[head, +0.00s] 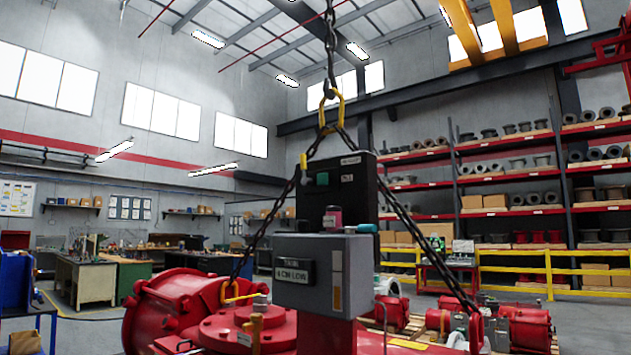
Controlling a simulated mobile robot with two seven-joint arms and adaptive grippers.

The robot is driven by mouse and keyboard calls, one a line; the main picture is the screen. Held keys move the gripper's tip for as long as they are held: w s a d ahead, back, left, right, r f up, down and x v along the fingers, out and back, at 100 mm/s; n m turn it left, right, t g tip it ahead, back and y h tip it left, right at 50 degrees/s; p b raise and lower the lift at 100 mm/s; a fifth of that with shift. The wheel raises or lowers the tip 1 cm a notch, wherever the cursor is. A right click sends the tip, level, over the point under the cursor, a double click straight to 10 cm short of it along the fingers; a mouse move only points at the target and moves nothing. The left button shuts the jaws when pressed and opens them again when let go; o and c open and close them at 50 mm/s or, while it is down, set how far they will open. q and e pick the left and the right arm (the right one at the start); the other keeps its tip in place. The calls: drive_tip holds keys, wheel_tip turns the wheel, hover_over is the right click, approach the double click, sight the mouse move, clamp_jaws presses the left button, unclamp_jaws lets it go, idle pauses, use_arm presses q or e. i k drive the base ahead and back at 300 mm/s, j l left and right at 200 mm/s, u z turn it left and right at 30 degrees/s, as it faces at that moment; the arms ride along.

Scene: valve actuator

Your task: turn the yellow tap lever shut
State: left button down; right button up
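A small yellow lever (303,160) stands roughly upright at the upper left of the dark control box (347,190), beside a short dark fitting. It is small in the head view, so I cannot tell its exact angle to the pipe. A second, orange-yellow fitting (255,328) stands on the red actuator housing (225,333) lower down. I cannot tell for certain which of the two is the tap. Neither of my grippers shows in the head view, and nothing is seen touching the lever.
A grey box (321,275) with a label stands in front of the dark box. Black lifting chains (410,217) slope down both sides from a yellow hook ring (331,108). Workbenches (85,280) stand at left. Red-and-grey shelving (510,170) stands behind a yellow railing (520,280) at right.

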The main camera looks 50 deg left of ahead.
sight(308, 181)
drive_tip(key=u, duration=1.7)
